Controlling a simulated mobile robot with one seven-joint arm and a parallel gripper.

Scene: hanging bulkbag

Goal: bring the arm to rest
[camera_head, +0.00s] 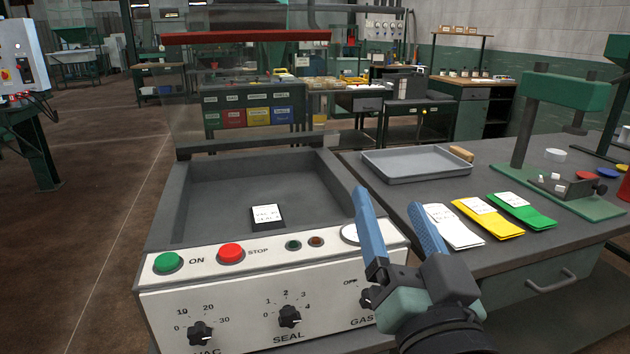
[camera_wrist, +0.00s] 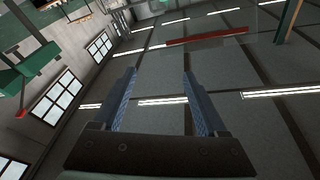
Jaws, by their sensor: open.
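My gripper (camera_head: 393,230) is raised in front of the right end of the sealing machine's control panel (camera_head: 275,280). Its two blue fingers point up and stand apart with nothing between them. The wrist view shows the same open fingers (camera_wrist: 160,95) against the ceiling with its strip lights. The fingers hide part of the panel's right end and part of the bench behind. In the head view my gripper looks clear of the panel and the bench, though the exact gap cannot be told.
The machine's grey chamber (camera_head: 335,195) holds a small dark labelled item (camera_head: 267,217). On the right bench are a grey tray (camera_head: 417,167), white (camera_head: 453,226), yellow (camera_head: 488,218) and green (camera_head: 522,211) packets, and a green press (camera_head: 565,92). The floor (camera_head: 90,220) at left is clear.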

